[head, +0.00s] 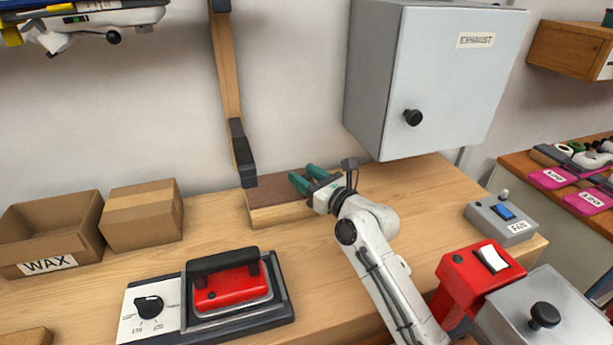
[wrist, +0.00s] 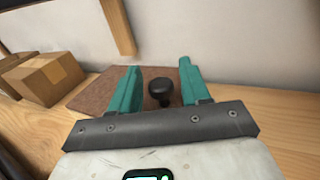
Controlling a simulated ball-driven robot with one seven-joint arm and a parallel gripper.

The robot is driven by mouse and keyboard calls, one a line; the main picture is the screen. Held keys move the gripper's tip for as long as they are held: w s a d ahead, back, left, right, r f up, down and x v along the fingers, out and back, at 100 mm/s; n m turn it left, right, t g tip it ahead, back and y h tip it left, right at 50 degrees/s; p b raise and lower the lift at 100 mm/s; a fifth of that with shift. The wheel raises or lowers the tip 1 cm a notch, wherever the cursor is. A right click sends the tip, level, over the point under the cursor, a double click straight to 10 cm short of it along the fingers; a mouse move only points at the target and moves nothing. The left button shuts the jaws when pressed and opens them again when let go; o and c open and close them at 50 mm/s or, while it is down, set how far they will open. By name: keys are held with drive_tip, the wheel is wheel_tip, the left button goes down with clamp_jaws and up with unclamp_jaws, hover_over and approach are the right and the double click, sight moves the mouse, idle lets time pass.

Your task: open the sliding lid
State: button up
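A wooden box (head: 282,216) with a flat brown lid (head: 270,196) sits on the bench against the back wall. The lid also shows in the wrist view (wrist: 97,92), with a round black knob (wrist: 161,90) standing up from it. My gripper (head: 303,174) is over the lid with its teal fingers open. In the wrist view, the fingers (wrist: 158,72) are on either side of the knob, with a gap on each side; I cannot tell how low they reach. In the head view the knob is hidden by my gripper. The lid appears to cover the box.
A grey exhaust cabinet (head: 440,80) hangs above right, and a wooden post with a black end (head: 242,155) hangs close to the box. Cardboard boxes (head: 142,217) stand left. A red iron (head: 232,288) is in front, a fan switch (head: 502,218) at right.

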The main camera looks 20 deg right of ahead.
clamp_jaws()
idle(0.3)
drive_tip(key=shift+r, duration=0.1)
